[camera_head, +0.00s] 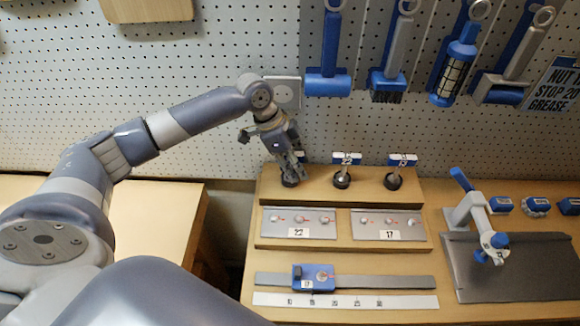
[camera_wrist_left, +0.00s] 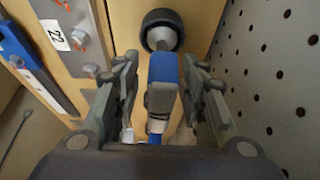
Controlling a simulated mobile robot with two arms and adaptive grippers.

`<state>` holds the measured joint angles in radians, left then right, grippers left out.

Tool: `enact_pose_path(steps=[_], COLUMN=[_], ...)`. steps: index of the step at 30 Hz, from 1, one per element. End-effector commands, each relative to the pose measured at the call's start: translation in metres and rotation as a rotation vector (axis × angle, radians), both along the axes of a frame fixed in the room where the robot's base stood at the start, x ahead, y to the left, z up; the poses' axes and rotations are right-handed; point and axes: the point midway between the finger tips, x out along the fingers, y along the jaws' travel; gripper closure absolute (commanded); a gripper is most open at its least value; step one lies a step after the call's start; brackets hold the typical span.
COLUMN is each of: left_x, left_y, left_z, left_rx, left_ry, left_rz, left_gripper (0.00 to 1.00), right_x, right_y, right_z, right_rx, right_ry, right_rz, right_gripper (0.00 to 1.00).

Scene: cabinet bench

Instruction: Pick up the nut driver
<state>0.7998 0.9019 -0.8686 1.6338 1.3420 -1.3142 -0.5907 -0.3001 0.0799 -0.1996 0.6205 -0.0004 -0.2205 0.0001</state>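Three nut drivers with blue-and-white labelled handles and dark round bases stand in a row on the wooden stand's upper step. The leftmost nut driver (camera_head: 289,180) is mostly hidden by my left gripper (camera_head: 292,162), which points down over it. The middle one (camera_head: 343,172) and the right one (camera_head: 396,171) stand clear. In the left wrist view, a blue-and-grey handle (camera_wrist_left: 162,75) lies between the two fingers of my left gripper (camera_wrist_left: 162,88), with a dark round base (camera_wrist_left: 162,30) beyond it. Narrow gaps show beside the handle, so the fingers look open around it. My right gripper is out of view.
Plates marked 22 (camera_head: 298,224) and 17 (camera_head: 389,225) lie on the stand's lower step. A blue slider gauge (camera_head: 318,278) lies in front. Tools hang on the pegboard (camera_head: 390,130) behind.

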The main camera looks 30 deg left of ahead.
Motion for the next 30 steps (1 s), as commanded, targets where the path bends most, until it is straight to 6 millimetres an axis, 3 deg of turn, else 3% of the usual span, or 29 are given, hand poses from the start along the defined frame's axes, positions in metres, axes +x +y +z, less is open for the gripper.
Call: enact_pose_path(steps=[2,7,8,24,30], left_x=[0.0,0.0,0.0,0.0,0.001], left_y=[0.0,0.0,0.0,0.0,0.001], left_z=[0.0,0.0,0.0,0.002,0.014], left_rx=[0.0,0.0,0.0,0.0,0.0], left_ry=[0.0,0.0,0.0,-0.002,-0.006], left_rz=[0.0,0.0,0.0,0.001,0.0], left_gripper=[0.62,0.98,1.0,1.0,1.0], right_x=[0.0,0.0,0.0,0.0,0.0], right_y=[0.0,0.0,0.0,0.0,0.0], right_z=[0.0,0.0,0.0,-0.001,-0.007], right_rx=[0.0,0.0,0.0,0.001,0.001], right_ry=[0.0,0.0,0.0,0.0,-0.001], right_rz=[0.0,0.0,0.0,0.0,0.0], right_gripper=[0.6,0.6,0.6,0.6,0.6])
